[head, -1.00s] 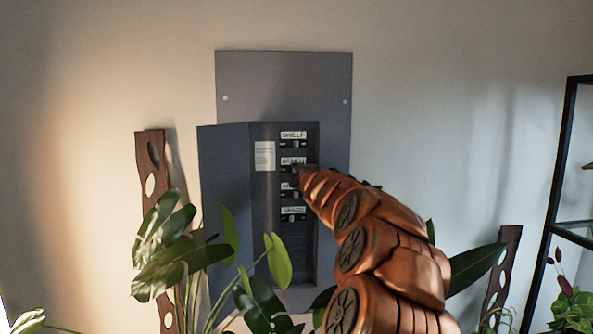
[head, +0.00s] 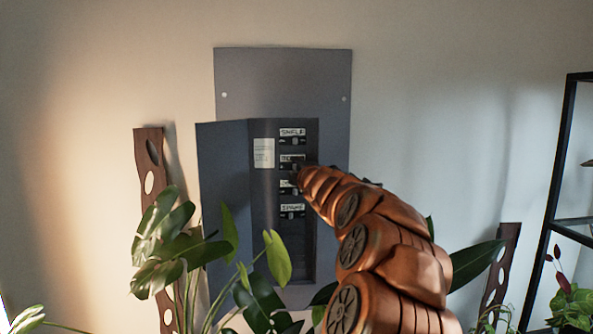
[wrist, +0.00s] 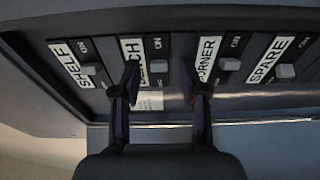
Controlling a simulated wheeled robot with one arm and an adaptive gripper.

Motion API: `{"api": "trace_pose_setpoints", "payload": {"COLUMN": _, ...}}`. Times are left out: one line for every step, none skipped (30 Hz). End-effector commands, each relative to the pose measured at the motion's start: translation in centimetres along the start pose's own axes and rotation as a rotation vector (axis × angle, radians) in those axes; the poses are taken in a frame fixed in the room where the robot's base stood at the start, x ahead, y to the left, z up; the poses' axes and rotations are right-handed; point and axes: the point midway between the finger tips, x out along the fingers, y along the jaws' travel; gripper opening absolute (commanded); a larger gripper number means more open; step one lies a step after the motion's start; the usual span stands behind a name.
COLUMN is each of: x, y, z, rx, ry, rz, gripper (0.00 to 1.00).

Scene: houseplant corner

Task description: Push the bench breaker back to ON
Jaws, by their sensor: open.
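The bench breaker shows in the wrist view with its white BENCH label (wrist: 132,60), partly covered by a finger, and a small grey toggle (wrist: 158,66) near an ON mark. I cannot tell which position the toggle is in. My gripper (wrist: 160,76) is open in front of the panel, one finger over the BENCH label and the other between the bench toggle and the CORNER label. The toggle shows between the fingers; contact is not clear. In the head view my copper arm reaches the second row of the grey breaker panel (head: 230,75), hiding the gripper's tips.
The SHELF (wrist: 90,69), CORNER (wrist: 229,64) and SPARE (wrist: 285,71) toggles flank it closely. The panel's door (head: 222,200) hangs open to the left. Leafy plants (head: 165,245) stand in front below, and a black shelf frame (head: 553,200) is at right.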

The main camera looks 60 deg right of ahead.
Motion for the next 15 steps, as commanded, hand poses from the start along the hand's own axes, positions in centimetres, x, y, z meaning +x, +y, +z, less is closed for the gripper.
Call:
{"api": "trace_pose_setpoints", "payload": {"x": -0.3, "y": 0.1, "z": 0.0, "rx": 0.001, "ry": 0.0, "rz": 0.001, "gripper": 0.44}}
{"api": "trace_pose_setpoints", "payload": {"x": -0.5, "y": 0.1, "z": 0.1, "rx": 0.002, "ry": -0.001, "rz": 0.002, "gripper": 0.44}}
{"api": "trace_pose_setpoints", "payload": {"x": -0.9, "y": 0.2, "z": 0.1, "rx": 0.002, "ry": -0.001, "rz": 0.003, "gripper": 0.44}}
{"api": "trace_pose_setpoints", "payload": {"x": -1.1, "y": 0.2, "z": 0.1, "rx": 0.002, "ry": -0.001, "rz": 0.003, "gripper": 0.44}}
{"api": "trace_pose_setpoints", "payload": {"x": -1.5, "y": 0.2, "z": 0.0, "rx": 0.003, "ry": 0.0, "rz": 0.003, "gripper": 0.44}}
{"api": "trace_pose_setpoints", "payload": {"x": -1.9, "y": 0.2, "z": 0.0, "rx": 0.003, "ry": 0.001, "rz": 0.003, "gripper": 0.44}}
{"api": "trace_pose_setpoints", "payload": {"x": -2.3, "y": 0.2, "z": -0.1, "rx": 0.004, "ry": 0.001, "rz": 0.003, "gripper": 0.44}}
{"api": "trace_pose_setpoints", "payload": {"x": -2.6, "y": 0.1, "z": -0.1, "rx": 0.004, "ry": 0.002, "rz": 0.003, "gripper": 0.44}}
{"api": "trace_pose_setpoints", "payload": {"x": -3.0, "y": 0.1, "z": -0.2, "rx": 0.004, "ry": 0.003, "rz": 0.002, "gripper": 0.44}}
{"api": "trace_pose_setpoints", "payload": {"x": -3.5, "y": 0.1, "z": 0.0, "rx": 0.003, "ry": 0.001, "rz": 0.001, "gripper": 0.44}}
{"api": "trace_pose_setpoints", "payload": {"x": -3.9, "y": 0.1, "z": 0.1, "rx": 0.003, "ry": 0.0, "rz": 0.002, "gripper": 0.44}}
{"api": "trace_pose_setpoints", "payload": {"x": -4.4, "y": 0.1, "z": 0.1, "rx": 0.002, "ry": -0.001, "rz": 0.002, "gripper": 0.44}}
{"api": "trace_pose_setpoints", "payload": {"x": -4.8, "y": 0.2, "z": 0.1, "rx": 0.002, "ry": -0.001, "rz": 0.003, "gripper": 0.44}}
{"api": "trace_pose_setpoints", "payload": {"x": -5.2, "y": 0.2, "z": 0.0, "rx": 0.001, "ry": 0.0, "rz": 0.003, "gripper": 0.44}}
{"api": "trace_pose_setpoints", "payload": {"x": -5.7, "y": 0.1, "z": 0.0, "rx": 0.003, "ry": 0.001, "rz": 0.002, "gripper": 0.44}}
